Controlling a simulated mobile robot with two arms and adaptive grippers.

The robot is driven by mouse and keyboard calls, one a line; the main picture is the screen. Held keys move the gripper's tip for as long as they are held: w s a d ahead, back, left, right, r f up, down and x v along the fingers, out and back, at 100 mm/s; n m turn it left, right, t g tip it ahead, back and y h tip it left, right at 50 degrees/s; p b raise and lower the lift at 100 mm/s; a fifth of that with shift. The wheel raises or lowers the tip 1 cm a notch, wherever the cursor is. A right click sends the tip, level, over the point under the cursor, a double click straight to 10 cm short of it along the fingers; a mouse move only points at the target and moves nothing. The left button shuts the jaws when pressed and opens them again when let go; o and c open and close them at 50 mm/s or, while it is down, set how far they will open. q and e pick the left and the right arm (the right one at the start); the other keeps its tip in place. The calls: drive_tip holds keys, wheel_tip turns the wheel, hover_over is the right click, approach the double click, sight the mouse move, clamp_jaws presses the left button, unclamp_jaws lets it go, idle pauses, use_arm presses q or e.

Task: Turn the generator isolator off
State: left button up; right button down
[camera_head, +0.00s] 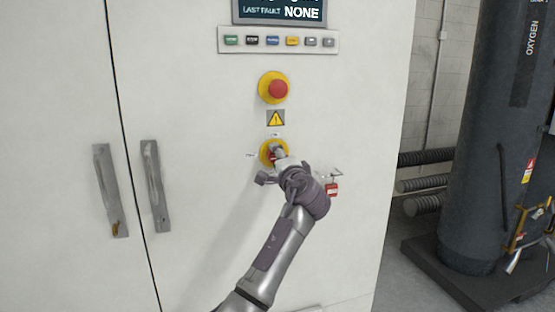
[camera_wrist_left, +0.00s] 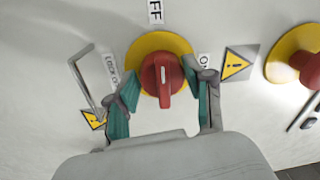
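The generator isolator is a red rotary knob (camera_wrist_left: 163,84) on a round yellow plate (camera_wrist_left: 143,48), with "OFF", "ON" and lockout labels around it in the left wrist view. The knob's bar and white mark lie along the line toward the "OFF" label (camera_wrist_left: 155,11). In the head view the isolator's yellow plate (camera_head: 264,148) is mostly hidden by my gripper. My left gripper (camera_head: 274,166) is at the isolator. In the wrist view its teal-padded fingers (camera_wrist_left: 161,88) stand apart on either side of the knob; firm contact is not visible. My right gripper is not in view.
A red emergency stop button (camera_head: 278,89) and a warning sign (camera_head: 276,118) sit above the isolator. A red tag (camera_head: 332,190) hangs to its right. Cabinet door handles (camera_head: 155,186) are to the left. A dark oxygen tank (camera_head: 490,150) stands at the right.

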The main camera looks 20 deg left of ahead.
use_arm(q)
drive_tip(key=shift+o, duration=1.3)
drive_tip(key=r+v, duration=0.1)
drive_tip(key=v, duration=1.1)
drive_tip(key=shift+f, duration=0.5)
